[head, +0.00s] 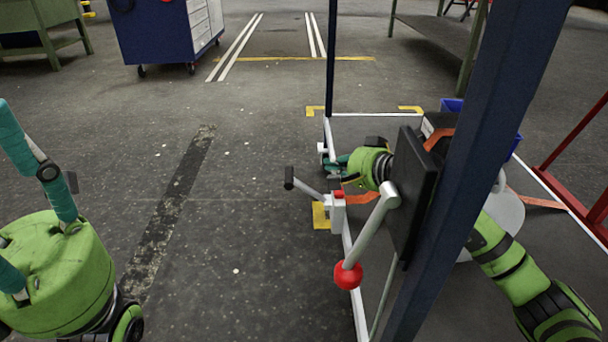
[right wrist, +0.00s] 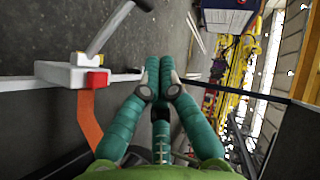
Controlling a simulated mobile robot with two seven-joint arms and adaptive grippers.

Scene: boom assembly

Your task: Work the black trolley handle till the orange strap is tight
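The trolley handle is a grey crank arm with a black grip (head: 289,178), left of a white winch box (head: 338,213) with a red top. In the right wrist view the crank (right wrist: 112,25) rises from the white box at upper left. The orange strap (head: 360,198) runs from the box under my right arm; it also shows in the right wrist view (right wrist: 88,122). My right gripper (head: 336,168) is beyond the box, apart from the black grip. Its teal fingers (right wrist: 154,68) are together, with nothing seen between them.
A dark blue post (head: 490,130) and a black panel (head: 412,190) stand close by my right arm. A grey lever with a red ball (head: 348,275) reaches toward me near the box. A blue bin (head: 452,105) is behind the post. The floor left of the handle is clear.

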